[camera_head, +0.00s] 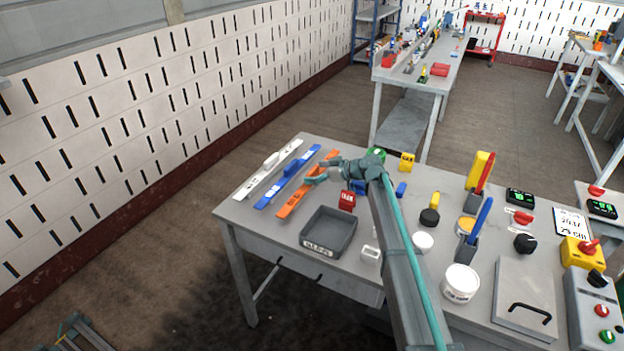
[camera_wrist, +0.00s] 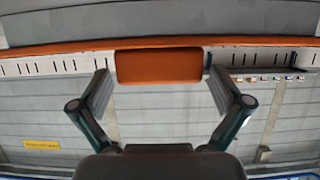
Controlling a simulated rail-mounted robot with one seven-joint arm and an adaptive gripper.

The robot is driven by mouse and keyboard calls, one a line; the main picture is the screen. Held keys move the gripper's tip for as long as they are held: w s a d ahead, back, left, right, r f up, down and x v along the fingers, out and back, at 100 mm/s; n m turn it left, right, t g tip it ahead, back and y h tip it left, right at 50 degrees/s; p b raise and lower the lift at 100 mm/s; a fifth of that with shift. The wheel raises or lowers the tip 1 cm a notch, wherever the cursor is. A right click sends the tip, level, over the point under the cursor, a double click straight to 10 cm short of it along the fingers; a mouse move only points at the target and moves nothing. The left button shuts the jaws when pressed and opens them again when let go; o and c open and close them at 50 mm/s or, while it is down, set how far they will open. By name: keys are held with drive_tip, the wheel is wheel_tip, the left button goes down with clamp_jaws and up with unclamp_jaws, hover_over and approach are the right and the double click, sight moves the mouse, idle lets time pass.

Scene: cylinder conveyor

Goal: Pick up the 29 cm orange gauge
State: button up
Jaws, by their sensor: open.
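The orange gauge (camera_head: 290,205) lies on the near table, rightmost of three long gauges. The wrist view shows its raised orange block (camera_wrist: 158,66) between my fingers, with the long orange bar (camera_wrist: 60,47) running across behind it. My gripper (camera_head: 317,172) is over the middle of the gauge and hides part of it. In the wrist view my gripper (camera_wrist: 160,88) is open, one finger on each side of the block, with gaps visible on both sides.
A blue gauge (camera_head: 273,194) and a white gauge (camera_head: 253,183) lie just left. A grey tray (camera_head: 312,241) and a red block (camera_head: 347,200) stand close to the right. A sign (camera_head: 570,223) at far right reads 29 cm. Several tools and cups fill the table's right half.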

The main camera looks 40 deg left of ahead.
drive_tip(key=shift+a+f, duration=0.25)
drive_tip(key=shift+a, duration=0.35)
drive_tip(key=shift+s, duration=0.1)
drive_tip(key=c, duration=1.2)
drive_tip(key=shift+r, duration=0.15)
